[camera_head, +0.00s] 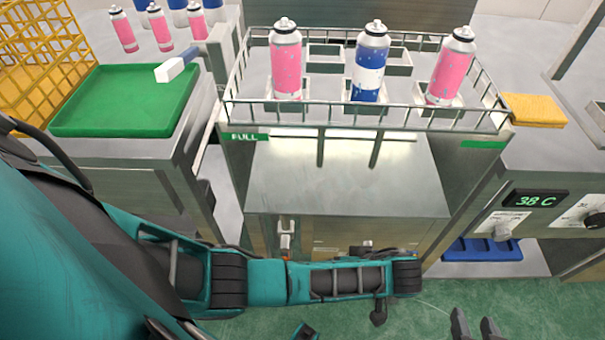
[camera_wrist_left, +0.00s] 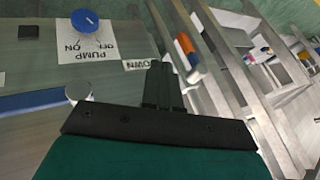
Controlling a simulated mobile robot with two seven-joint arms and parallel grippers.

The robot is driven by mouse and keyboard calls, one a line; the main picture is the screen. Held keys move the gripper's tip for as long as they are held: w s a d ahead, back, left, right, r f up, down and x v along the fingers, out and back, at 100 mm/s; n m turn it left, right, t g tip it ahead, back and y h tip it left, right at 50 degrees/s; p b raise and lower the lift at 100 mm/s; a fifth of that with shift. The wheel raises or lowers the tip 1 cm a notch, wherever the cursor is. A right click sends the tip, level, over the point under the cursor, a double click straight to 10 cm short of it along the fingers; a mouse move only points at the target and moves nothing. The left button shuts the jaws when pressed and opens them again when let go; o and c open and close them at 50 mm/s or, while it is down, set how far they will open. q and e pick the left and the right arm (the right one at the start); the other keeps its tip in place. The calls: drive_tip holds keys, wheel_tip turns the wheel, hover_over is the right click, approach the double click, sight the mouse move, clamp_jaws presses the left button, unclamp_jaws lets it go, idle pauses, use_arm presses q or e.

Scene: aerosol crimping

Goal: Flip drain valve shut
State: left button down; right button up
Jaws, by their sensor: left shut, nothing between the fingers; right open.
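In the left wrist view a blue lever (camera_wrist_left: 40,101) with a pale round end lies across the metal panel; it looks like the drain valve's handle. My left gripper (camera_wrist_left: 161,68) is shut and empty, to the right of the lever and apart from it, near the "DOWN" label (camera_wrist_left: 140,63). In the head view a small pale tap-like fitting (camera_head: 286,236) shows under the metal bath, partly hidden behind my left arm; I cannot tell if it is the same valve. My right gripper (camera_head: 475,326) is open and empty at the bottom edge, over the green floor.
A blue pump knob (camera_wrist_left: 86,20) sits above the lever. The metal bath (camera_head: 340,180) carries a railed rack with two pink cans and a blue-white can (camera_head: 369,62). A green tray (camera_head: 125,100) is left; a control panel reading 38 C (camera_head: 535,199) is right.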

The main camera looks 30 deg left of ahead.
sight(286, 250)
use_arm(q)
drive_tip(key=s+a+f+b, duration=0.1)
drive_tip(key=a+f+b, duration=0.2)
drive_tip(key=a+f, duration=0.5)
drive_tip(key=shift+s+a, duration=0.2)
drive_tip(key=shift+a, duration=0.5)
use_arm(e)
wheel_tip(286, 250, down, 3)
drive_tip(key=shift+d+f, duration=0.1)
use_arm(q)
drive_tip(key=shift+a, duration=0.1)
use_arm(e)
drive_tip(key=shift+w+d, duration=0.1)
drive_tip(key=shift+d, duration=0.05)
